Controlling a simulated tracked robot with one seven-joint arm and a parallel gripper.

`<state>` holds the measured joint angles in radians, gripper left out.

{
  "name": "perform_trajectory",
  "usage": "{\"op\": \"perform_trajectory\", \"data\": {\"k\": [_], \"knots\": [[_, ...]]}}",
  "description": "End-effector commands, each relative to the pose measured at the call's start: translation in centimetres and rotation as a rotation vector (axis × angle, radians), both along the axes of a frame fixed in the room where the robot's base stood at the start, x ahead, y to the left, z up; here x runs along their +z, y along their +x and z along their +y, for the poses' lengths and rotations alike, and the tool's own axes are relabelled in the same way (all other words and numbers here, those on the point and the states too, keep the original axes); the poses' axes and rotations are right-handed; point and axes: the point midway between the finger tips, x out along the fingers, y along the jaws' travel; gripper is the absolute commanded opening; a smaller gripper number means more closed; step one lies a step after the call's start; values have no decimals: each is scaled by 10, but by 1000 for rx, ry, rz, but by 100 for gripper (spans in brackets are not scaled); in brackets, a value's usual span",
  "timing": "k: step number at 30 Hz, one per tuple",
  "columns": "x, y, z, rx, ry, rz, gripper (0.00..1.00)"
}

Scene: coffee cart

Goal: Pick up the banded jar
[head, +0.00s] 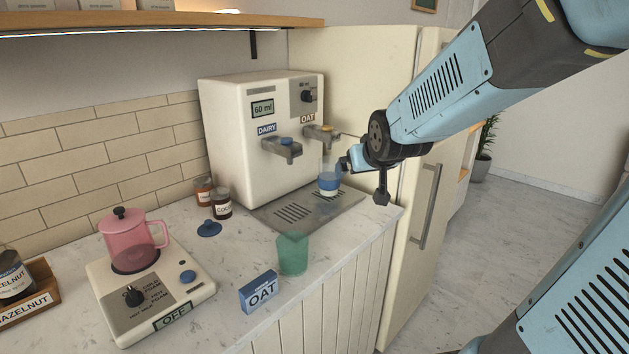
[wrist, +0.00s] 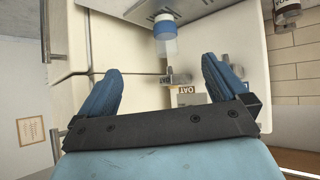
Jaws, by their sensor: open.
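The banded jar (head: 328,182) is a clear container with a blue band, upright on the drip tray (head: 345,203) below the OAT tap (head: 322,132). In the wrist view, the jar (wrist: 165,38) appears at the top, beyond the space between the fingers. My gripper (head: 345,162) is at the jar's right in the head view, partly overlapping its outline. In the wrist view, my gripper (wrist: 160,78) has its two blue fingers spread wide with nothing between them. The fingers look apart from the jar.
The white dispenser (head: 240,130) stands behind the tray, with a DAIRY tap (head: 284,148) at left. A green cup (head: 292,254), OAT box (head: 259,291) and frother base with pink pitcher (head: 131,240) are in front and left. A fridge (head: 420,190) stands at right.

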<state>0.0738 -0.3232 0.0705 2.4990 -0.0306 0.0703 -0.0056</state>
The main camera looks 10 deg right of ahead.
Motion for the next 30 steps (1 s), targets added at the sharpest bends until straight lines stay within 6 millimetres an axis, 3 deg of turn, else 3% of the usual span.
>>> {"op": "perform_trajectory", "data": {"k": [6,15,21,30], "knots": [[-27,62,0,19,0,-153,100],[-64,122,0,41,19,-381,100],[-89,145,0,48,42,-527,100],[-107,154,-2,45,66,-661,100]]}}
